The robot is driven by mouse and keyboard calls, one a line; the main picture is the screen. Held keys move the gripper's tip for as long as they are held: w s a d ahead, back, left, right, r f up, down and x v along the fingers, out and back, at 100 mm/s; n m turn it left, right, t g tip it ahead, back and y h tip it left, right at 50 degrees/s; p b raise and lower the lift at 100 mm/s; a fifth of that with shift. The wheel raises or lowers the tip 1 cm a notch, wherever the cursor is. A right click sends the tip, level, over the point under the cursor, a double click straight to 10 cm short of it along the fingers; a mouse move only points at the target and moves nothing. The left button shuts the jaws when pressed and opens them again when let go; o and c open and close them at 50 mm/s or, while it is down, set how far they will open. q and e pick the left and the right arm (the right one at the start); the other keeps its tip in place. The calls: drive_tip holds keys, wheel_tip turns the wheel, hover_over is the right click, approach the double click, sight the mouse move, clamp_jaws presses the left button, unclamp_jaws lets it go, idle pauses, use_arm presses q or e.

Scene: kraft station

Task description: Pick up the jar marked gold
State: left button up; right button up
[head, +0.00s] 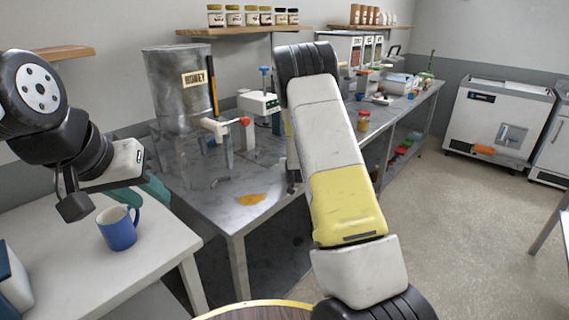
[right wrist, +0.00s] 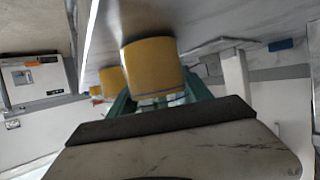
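In the head view a small jar with a yellow body and red top (head: 363,120) stands near the front edge of the steel bench. In the right wrist view a gold-yellow cylinder (right wrist: 152,67) is close up, at the teal fingers of my right gripper (right wrist: 160,98); no label on it is readable. I cannot tell whether the fingers touch it. In the head view my right arm hides that gripper. My left gripper (head: 152,190) is over the white table behind the blue mug; its opening is unclear. Several jars (head: 252,16) stand on the wall shelf, labels unreadable.
A steel honey tank (head: 178,85) with a tap stands on the steel bench (head: 215,205), near an orange spill (head: 251,199). A blue mug (head: 118,228) is on the white table (head: 150,247). More yellow objects (right wrist: 112,80) show behind the cylinder.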

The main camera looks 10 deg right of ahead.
clamp_jaws()
drive_tip(key=shift+r, duration=0.2)
